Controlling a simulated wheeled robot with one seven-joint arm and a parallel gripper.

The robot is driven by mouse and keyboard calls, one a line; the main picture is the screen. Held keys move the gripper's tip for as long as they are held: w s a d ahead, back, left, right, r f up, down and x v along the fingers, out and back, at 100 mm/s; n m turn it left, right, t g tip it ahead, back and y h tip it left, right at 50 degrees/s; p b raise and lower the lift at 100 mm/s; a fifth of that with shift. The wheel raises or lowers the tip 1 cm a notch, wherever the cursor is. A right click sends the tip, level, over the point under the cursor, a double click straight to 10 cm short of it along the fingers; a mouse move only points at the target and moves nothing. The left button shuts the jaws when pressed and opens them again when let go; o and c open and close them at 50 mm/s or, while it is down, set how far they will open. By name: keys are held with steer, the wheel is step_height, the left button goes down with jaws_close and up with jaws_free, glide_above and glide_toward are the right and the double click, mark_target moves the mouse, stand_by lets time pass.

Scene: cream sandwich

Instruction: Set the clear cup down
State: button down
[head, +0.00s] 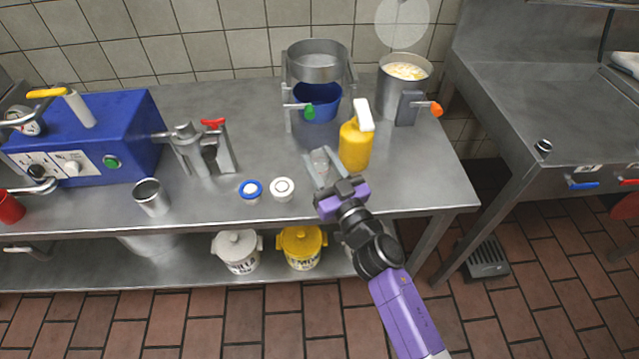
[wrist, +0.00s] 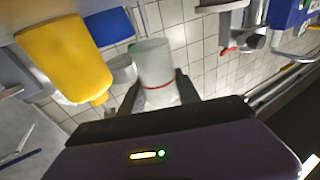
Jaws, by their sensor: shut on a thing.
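The clear cup (head: 320,162) is small and see-through in the head view, over the front right part of the steel counter. In the wrist view the clear cup (wrist: 154,62) looks frosted, with a red line around it. My gripper (head: 319,154) is shut on it, with one finger on each side. I cannot tell whether the cup's base touches the counter.
A yellow bottle (head: 356,146) stands close to the right of the cup. A stand with a blue container (head: 318,103) is behind. Two round lidded items (head: 282,188) and a metal cup (head: 151,197) are to the left. A pot (head: 404,74) stands at the back right.

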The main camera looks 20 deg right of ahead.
steer(key=shift+f+b, duration=2.05)
steer(key=shift+f, duration=0.45)
steer(key=shift+r, duration=0.1)
steer(key=c, duration=0.9)
jaws_free()
steer(key=shift+o, duration=0.2)
steer(key=shift+r, duration=0.1)
steer(key=s+f+p, duration=0.1)
steer(key=s+f, duration=0.1)
steer(key=s, duration=1)
steer(key=shift+d, duration=0.4)
